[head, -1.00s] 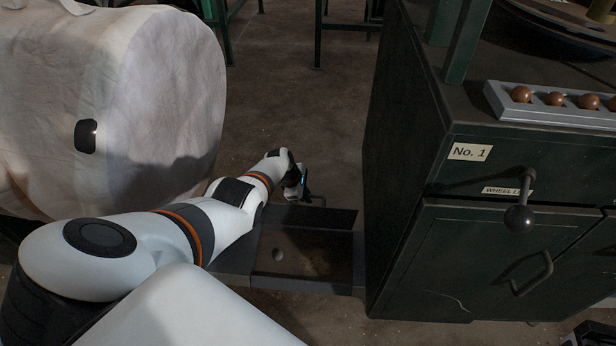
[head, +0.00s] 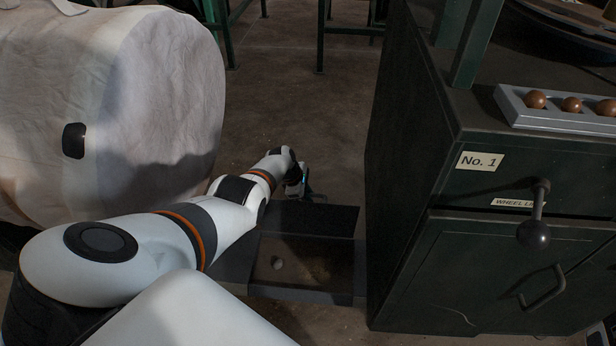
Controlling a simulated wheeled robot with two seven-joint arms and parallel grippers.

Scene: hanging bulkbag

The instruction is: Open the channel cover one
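The channel cover (head: 308,218) is a dark flat plate at the far side of a low channel, between the white bag and the green cabinet. It stands raised from the channel opening. The open channel (head: 310,262) shows a brown inside with a small pale lump (head: 277,263) in it. My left gripper (head: 312,197) is at the far edge of the cover, beyond it, small and partly hidden by my wrist. I cannot tell whether its fingers are apart or whether they touch the cover. My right gripper is out of view.
A large white bulk bag (head: 130,110) fills the upper left. A dark green cabinet (head: 400,190) labelled No. 1 stands at the right, with a ball-ended lever (head: 534,232) and a tray of brown balls (head: 545,113). Bare floor lies beyond the channel.

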